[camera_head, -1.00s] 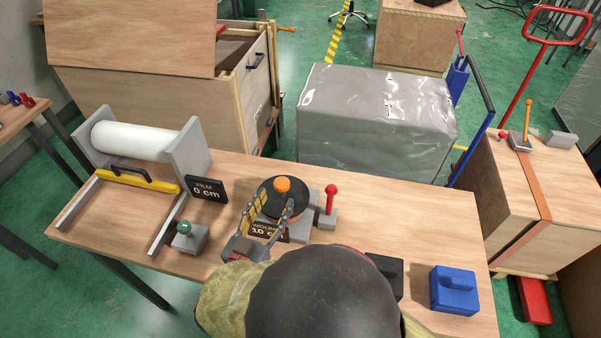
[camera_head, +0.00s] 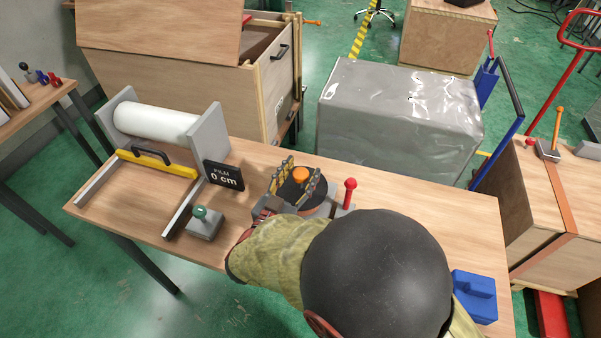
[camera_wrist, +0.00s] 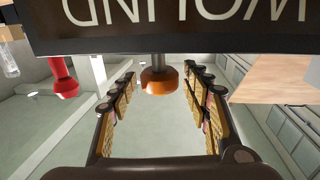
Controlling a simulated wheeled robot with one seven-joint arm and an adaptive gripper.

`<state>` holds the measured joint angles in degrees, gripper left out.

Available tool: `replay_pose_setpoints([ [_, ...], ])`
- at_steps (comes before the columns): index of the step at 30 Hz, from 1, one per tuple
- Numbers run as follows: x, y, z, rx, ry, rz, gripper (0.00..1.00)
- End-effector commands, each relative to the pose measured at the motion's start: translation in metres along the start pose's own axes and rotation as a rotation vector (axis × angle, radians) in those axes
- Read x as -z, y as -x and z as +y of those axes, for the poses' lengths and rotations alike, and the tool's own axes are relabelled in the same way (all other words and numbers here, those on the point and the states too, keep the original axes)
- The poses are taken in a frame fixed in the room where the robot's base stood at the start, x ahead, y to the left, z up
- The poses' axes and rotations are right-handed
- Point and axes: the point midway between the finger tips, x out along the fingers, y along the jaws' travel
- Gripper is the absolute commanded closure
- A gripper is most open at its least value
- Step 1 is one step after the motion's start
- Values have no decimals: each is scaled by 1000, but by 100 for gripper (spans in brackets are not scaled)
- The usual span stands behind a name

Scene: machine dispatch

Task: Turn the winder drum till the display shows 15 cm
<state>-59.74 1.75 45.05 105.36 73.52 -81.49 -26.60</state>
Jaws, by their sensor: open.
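The winder drum (camera_head: 291,190) is a dark disc with an orange knob (camera_head: 301,175), on the table right of the film display. My gripper (camera_head: 297,183) is open, its two padded fingers on either side of the knob. In the wrist view the orange knob (camera_wrist: 159,80) stands between the open fingers, with gaps on both sides. The winder display (camera_wrist: 180,15) crosses the top of that view, upside down, reading WOUND. Its number is out of sight there, and my arm hides the display in the head view.
A red-knobbed lever (camera_head: 350,190) stands close right of the drum. A green-knobbed block (camera_head: 204,222) stands at the left. The film display (camera_head: 223,176) reads 0 cm, beside the white film roll (camera_head: 158,122). A blue box (camera_head: 474,296) lies at the table's right end.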

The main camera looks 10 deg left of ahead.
Motion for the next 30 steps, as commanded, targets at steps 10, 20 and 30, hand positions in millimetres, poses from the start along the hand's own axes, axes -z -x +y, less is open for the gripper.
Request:
replay_pose_setpoints([
  [10,0,0,0,0,0,0,67],
  [20,0,0,0,0,0,0,86],
  [30,0,0,0,-1,1,0,100],
])
